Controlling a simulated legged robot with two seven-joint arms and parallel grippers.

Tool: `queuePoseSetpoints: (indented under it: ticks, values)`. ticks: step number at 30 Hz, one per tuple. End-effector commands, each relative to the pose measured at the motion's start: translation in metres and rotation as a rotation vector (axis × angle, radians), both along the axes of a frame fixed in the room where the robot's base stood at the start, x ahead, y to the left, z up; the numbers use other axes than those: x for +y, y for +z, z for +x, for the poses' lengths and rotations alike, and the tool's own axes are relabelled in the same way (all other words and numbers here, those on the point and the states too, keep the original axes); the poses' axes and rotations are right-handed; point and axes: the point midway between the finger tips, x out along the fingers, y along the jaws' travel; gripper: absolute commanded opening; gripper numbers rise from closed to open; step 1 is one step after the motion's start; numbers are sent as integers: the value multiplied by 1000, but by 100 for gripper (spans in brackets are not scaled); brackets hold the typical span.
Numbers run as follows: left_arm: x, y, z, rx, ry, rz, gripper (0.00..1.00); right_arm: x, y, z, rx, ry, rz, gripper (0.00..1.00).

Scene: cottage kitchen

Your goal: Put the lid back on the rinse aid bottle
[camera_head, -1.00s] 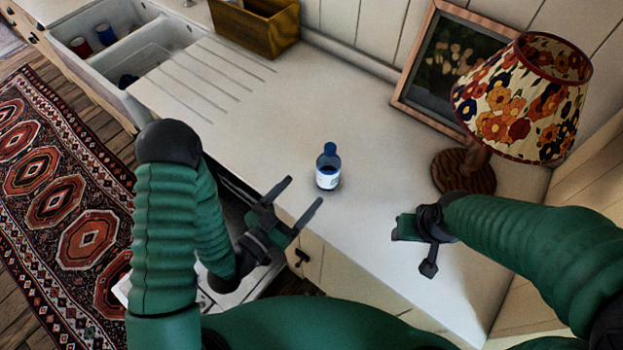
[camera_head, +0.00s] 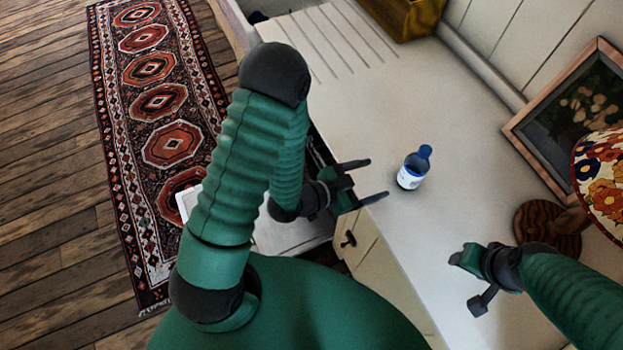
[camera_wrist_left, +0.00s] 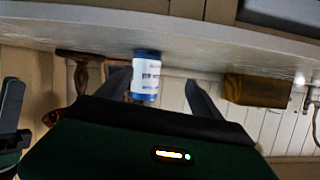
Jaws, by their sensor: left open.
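The rinse aid bottle (camera_head: 409,174) stands upright on the counter, with a white label and blue on it. A blue cap-like piece (camera_head: 425,151) shows at its top; I cannot tell if it sits on the neck or lies behind. My left gripper (camera_head: 378,179) is open and empty at the counter's front edge, its fingers pointing at the bottle, a short gap away. In the upside-down left wrist view the bottle (camera_wrist_left: 146,82) appears between the fingers, nearer one; its top is hidden by my gripper.
A picture frame (camera_head: 522,131) leans on the back wall, with a flowered lamp (camera_head: 601,180) on a round wooden base (camera_head: 547,225) at right. A wooden box (camera_head: 405,18) stands at the back. The counter (camera_head: 455,120) around the bottle is clear.

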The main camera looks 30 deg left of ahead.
Motion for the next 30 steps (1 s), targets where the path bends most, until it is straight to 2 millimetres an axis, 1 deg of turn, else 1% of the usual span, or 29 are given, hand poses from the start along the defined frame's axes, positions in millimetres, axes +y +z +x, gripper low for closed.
queuePoseSetpoints:
  ticks: [1,3,8,11,14,16,19,24,27,30]
  values:
    - [7,-1,6,39,14,51,76,0,0,0,0,0,0,50]
    - [21,-6,10,112,49,116,76,0,0,0,0,0,0,50]
    - [57,-9,10,288,158,232,76,0,0,0,0,0,0,50]
    - [79,-5,3,403,244,275,76,0,0,0,0,0,0,50]
    - [98,3,-10,521,333,296,76,0,0,0,0,0,0,50]
    - [108,11,-23,605,396,298,76,0,0,0,0,0,0,50]
    - [118,24,-46,725,481,283,76,0,0,0,0,0,0,50]
    - [120,43,-84,897,578,239,76,0,0,0,0,0,0,50]
    - [118,50,-98,958,602,222,76,0,0,0,0,0,0,50]
    - [117,52,-105,985,612,213,76,0,0,0,0,0,0,50]
